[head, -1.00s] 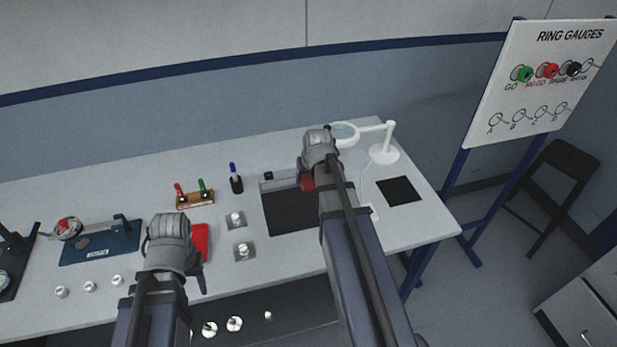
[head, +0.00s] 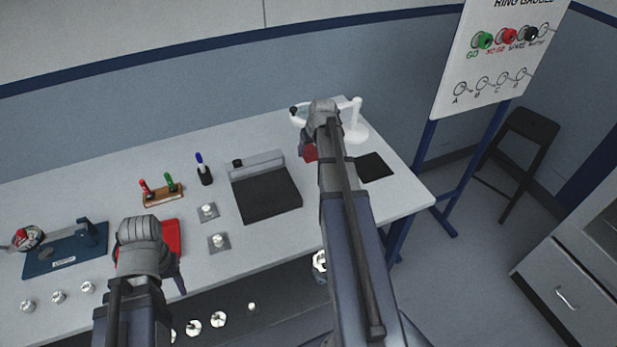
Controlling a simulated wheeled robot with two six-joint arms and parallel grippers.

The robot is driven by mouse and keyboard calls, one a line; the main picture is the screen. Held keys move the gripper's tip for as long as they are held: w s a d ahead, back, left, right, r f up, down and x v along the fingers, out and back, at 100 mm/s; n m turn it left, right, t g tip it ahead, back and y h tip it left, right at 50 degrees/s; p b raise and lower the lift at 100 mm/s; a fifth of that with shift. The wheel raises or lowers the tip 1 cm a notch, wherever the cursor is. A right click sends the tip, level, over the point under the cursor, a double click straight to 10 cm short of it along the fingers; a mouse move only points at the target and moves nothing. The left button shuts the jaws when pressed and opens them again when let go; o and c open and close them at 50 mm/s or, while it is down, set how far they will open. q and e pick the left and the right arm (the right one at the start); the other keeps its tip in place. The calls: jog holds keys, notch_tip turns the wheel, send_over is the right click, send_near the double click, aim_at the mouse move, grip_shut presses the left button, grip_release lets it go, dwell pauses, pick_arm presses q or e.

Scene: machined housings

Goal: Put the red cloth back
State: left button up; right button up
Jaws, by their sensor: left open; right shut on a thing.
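A small part of the red cloth (head: 310,153) shows at my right gripper (head: 308,148), which is shut on it. The wrist and arm hide most of the cloth and the fingertips. This gripper is over the back right of the bench, between the dark-topped block and the black mat. My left gripper (head: 170,268) is open over the front left of the bench, its fingers mostly hidden by its wrist. Beside it is a flat red thing (head: 172,236), partly covered by the arm; I cannot tell whether it is a tray or a mat.
The dark-topped block (head: 268,195) stands mid-bench. The black mat (head: 374,167) lies right of my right arm, with a white magnifier lamp (head: 356,128) behind. A pen rack (head: 163,194), a blue fixture (head: 65,250) and small metal parts are at left. A gauge board (head: 500,60) stands at right.

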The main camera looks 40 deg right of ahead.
aim_at(313, 161)
jog(key=shift+f+b, duration=3.05)
jog(key=shift+f, duration=0.1)
notch_tip(313, 161, down, 4)
jog(key=b, duration=0.3)
jog(key=shift+r+b, duration=0.15)
jog(key=shift+b, duration=0.2)
jog(key=o, duration=1.2)
jog(key=p+v, duration=1.1)
jog(key=v, duration=0.1)
jog(key=shift+a+r, duration=0.1)
